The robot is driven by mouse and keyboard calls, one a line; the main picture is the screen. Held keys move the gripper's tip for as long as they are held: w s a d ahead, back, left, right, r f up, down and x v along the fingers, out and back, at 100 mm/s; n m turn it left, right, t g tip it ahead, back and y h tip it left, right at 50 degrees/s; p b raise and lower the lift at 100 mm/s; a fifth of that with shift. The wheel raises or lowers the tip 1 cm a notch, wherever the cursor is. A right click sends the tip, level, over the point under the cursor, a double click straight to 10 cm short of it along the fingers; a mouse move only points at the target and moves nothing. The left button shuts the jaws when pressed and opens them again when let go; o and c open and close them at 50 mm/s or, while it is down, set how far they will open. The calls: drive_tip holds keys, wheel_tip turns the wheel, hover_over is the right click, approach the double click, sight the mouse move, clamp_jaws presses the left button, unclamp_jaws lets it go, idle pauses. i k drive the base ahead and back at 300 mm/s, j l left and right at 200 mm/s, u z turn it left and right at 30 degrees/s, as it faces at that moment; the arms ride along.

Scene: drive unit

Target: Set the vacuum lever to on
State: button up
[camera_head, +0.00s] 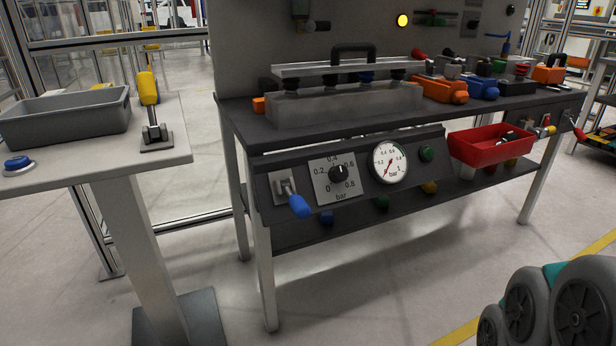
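A lever with a blue handle (298,205) sits on a light plate at the left end of the dark sloped front panel (262,196). Its handle tilts down and to the right. Right of it are a black knob (338,173) on a scale marked in bar and a round white gauge (388,162) with a red needle pointing to the lower left. Another lever, with a yellow handle (148,88), stands upright on the left table. No label reading vacuum, on or off can be made out. My gripper is not in view.
The dark bench (350,130) carries a clear block with a black-handled plate (325,70) and several coloured clamps. A red bin (490,146) hangs at its front right. The left table (90,165) holds a grey tray (65,116) and blue button (18,163). The floor before the bench is clear.

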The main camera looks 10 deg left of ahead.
sight(302, 209)
drive_tip(key=u, duration=1)
